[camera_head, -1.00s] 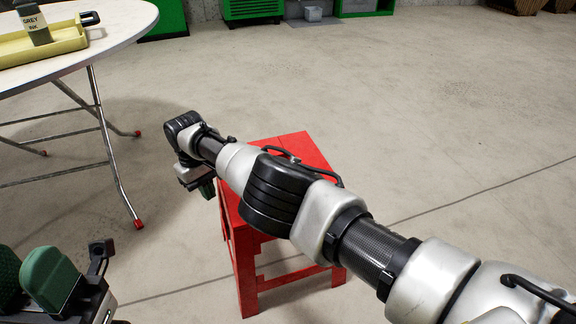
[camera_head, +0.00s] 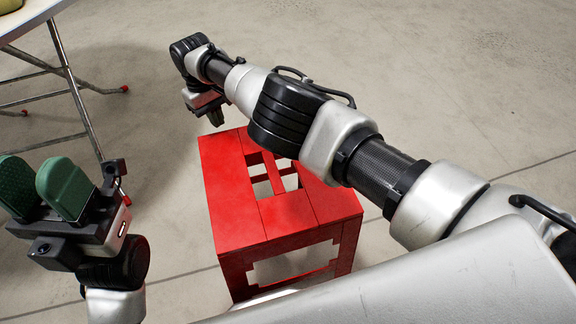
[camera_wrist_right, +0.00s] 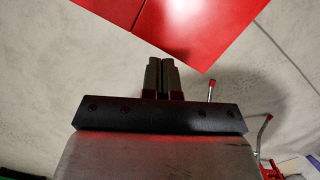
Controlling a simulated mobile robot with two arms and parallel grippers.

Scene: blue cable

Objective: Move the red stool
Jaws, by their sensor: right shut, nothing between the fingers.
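The red stool (camera_head: 285,212) stands upright on the floor, below and beside my right arm in the head view. Its square top has a cut-out with slats, and the arm covers part of its right side. My right gripper (camera_head: 216,117) points down by the seat's far-left corner. In the right wrist view, the fingers of my right gripper (camera_wrist_right: 162,60) are together and empty, just short of the red seat (camera_wrist_right: 200,30) in the picture. I cannot tell whether they touch it. My left gripper (camera_head: 40,170), with green fingers apart and empty, is left of the stool.
A white round table (camera_head: 28,18) with folding metal legs and red feet stands at the upper left. Concrete floor (camera_head: 450,80) lies open behind and to the right of the stool. Table legs also show at the lower right in the right wrist view.

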